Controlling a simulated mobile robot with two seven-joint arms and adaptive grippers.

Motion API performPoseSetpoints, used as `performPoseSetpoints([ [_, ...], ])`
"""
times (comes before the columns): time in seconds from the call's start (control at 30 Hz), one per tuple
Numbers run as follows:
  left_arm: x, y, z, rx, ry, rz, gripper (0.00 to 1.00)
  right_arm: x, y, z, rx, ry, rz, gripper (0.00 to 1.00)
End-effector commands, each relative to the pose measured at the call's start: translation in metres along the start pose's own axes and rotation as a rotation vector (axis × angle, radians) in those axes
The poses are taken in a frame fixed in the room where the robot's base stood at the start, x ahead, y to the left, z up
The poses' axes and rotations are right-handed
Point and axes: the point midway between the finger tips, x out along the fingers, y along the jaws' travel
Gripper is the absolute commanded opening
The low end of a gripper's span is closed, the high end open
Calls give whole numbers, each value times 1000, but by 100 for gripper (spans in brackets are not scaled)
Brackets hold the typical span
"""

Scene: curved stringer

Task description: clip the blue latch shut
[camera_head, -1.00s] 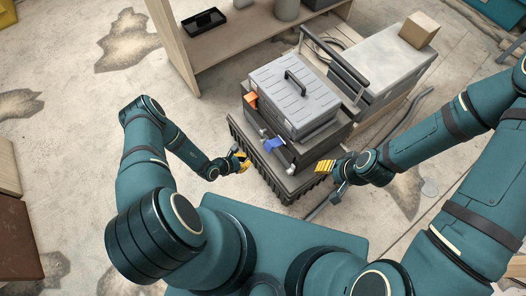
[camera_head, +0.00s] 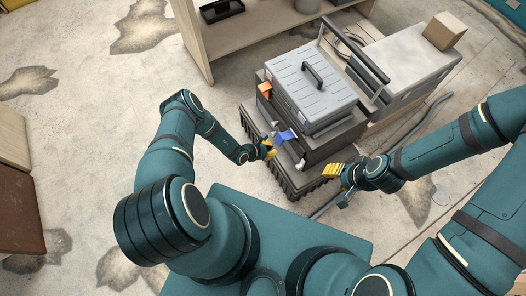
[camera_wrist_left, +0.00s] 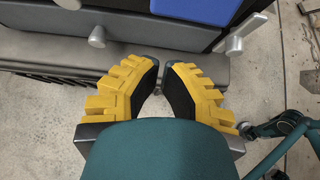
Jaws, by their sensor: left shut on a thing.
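The blue latch (camera_head: 286,136) is on the near side of the dark lower case (camera_head: 318,147), under the grey lidded box (camera_head: 312,88). Its flap looks to stand out from the case; its exact angle is hard to tell. In the left wrist view the latch (camera_wrist_left: 200,9) is a blue panel at the top edge. My left gripper (camera_head: 270,150) is just left of and below it, and its yellow fingers (camera_wrist_left: 163,72) are drawn together below the blue panel, apart from it in the picture. What they grip cannot be made out. My right gripper (camera_head: 333,170) is right of the latch, its finger gap unclear.
An orange latch (camera_head: 264,89) is on the case's left side. Grey knobs (camera_wrist_left: 97,37) stick out near the blue latch. A dark ribbed base (camera_head: 290,183) lies below. A grey cabinet (camera_head: 410,60) with a carton stands behind right. The floor at left is clear.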

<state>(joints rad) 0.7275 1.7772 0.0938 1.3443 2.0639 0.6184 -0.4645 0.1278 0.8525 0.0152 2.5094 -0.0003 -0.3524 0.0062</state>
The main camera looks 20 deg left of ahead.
Motion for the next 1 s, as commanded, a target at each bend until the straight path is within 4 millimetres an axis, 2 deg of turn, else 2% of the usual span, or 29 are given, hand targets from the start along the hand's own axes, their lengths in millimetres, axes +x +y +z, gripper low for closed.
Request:
performPoseSetpoints([
  [0.03, -7, 3, 13, 3, -3, 2, 0, -6, -2, -2, 0, 4, 0, 47],
  [0.1, -10, 3, 22, 3, -2, 2, 0, -8, -3, -3, 1, 7, 0, 47],
  [0.3, -15, 3, 34, 3, -2, 2, 0, -10, -4, -4, 2, 10, 0, 47],
  [0.77, -16, 3, 34, 3, 0, 2, 0, -10, -4, -5, 2, 10, 1, 47],
  [1.0, -23, 11, 33, 4, 26, 1, 0, -12, -5, -6, 3, 12, 1, 47],
])
